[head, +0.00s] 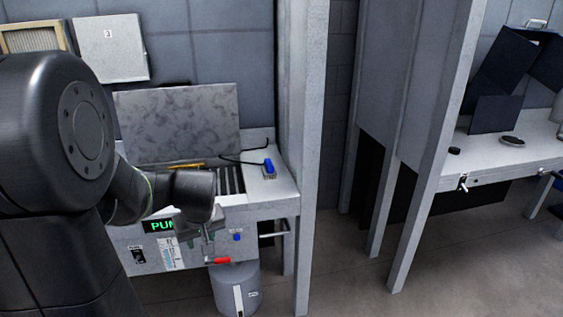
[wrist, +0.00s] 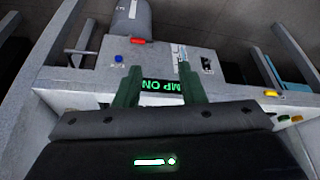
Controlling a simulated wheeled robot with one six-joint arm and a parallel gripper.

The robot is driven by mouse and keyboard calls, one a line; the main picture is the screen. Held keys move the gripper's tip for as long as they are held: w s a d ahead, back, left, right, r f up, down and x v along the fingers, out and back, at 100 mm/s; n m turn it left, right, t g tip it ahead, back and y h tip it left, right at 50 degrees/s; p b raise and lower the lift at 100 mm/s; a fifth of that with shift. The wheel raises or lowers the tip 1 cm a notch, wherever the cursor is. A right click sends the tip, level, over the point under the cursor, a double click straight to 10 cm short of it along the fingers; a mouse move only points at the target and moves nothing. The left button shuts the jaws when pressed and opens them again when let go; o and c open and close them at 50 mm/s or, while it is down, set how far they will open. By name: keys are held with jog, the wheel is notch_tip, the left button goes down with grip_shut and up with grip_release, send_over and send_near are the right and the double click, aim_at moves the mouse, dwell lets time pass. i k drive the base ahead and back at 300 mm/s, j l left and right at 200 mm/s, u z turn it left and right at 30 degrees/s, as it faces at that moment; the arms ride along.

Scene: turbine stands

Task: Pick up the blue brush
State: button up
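The blue brush (head: 269,167) stands on the right part of the left bench's grey top, just right of the dark slotted grate. A thin black cable runs close to it. My gripper (head: 206,240) is in front of the bench's front panel, lower and to the left of the brush, apart from it. In the wrist view my gripper (wrist: 158,84) shows two dark green fingers held apart with nothing between them, so it is open. The brush cannot be made out in the wrist view.
The left bench (head: 284,186) has a front panel with a lit green display (wrist: 162,86), a blue button (head: 237,237) and a red lever (head: 220,261). A grey cylinder (head: 236,290) stands below. A tall grey post (head: 307,150) rises right of the brush. Another bench (head: 500,160) is farther right.

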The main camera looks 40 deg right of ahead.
aim_at(269, 169)
jog(key=i+l+z, duration=0.3)
jog(key=i+l, duration=0.4)
jog(key=i+l+z, duration=0.25)
jog(key=i+l, duration=0.45)
jog(key=i, duration=0.1)
